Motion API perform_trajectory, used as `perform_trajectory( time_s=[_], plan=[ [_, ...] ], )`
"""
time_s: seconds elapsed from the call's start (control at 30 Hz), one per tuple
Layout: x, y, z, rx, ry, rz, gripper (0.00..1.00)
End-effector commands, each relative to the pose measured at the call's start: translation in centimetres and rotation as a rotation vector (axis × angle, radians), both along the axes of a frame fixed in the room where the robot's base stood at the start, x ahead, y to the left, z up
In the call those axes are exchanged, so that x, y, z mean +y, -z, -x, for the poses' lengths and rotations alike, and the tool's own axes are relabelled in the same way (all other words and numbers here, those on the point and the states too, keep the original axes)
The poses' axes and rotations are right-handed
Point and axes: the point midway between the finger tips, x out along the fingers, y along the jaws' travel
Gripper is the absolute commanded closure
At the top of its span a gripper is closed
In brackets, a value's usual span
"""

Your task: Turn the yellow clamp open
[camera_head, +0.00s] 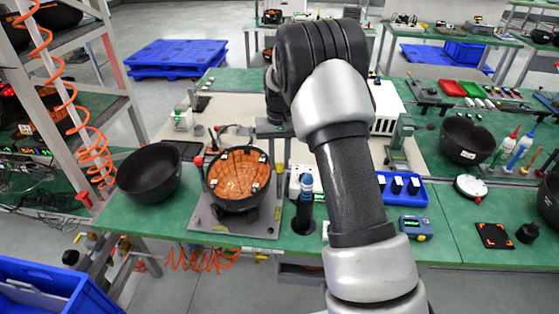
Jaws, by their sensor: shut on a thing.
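The yellow clamp cannot be made out. My large grey and black arm rises through the middle of the camera_head view, bends at the top and comes down on its far side. Its lower end lies near a dark grey bar behind the round fixture, and I cannot make out gripper fingers there. The round fixture (237,178) is a black bowl with an orange-brown inside and small pale pieces on it. It stands on a grey plate (208,222) at the front of the green table. My arm hides part of the table behind it.
A black bowl (149,173) stands left of the fixture. A dark bottle with a blue top (304,208) stands to its right. A blue tray (405,190) lies right of my arm. A rack with an orange coiled hose (97,160) is at the left. Another black bowl (467,138) stands farther right.

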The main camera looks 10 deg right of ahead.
Motion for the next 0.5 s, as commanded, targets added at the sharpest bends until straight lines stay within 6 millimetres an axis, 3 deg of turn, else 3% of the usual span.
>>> perform_trajectory(
  time_s=[0.27,0.3,0.4,0.5],
  plan=[
    [-0.01,-0.13,-0.09,-0.003,0.002,-0.001,1.0],
    [-0.01,-0.13,-0.09,-0.003,0.002,-0.001,0.74],
    [-0.02,-0.11,-0.08,-0.003,0.001,0.0,0.58],
    [-0.02,-0.08,-0.05,-0.002,0.001,0.0,0.58]
  ],
)
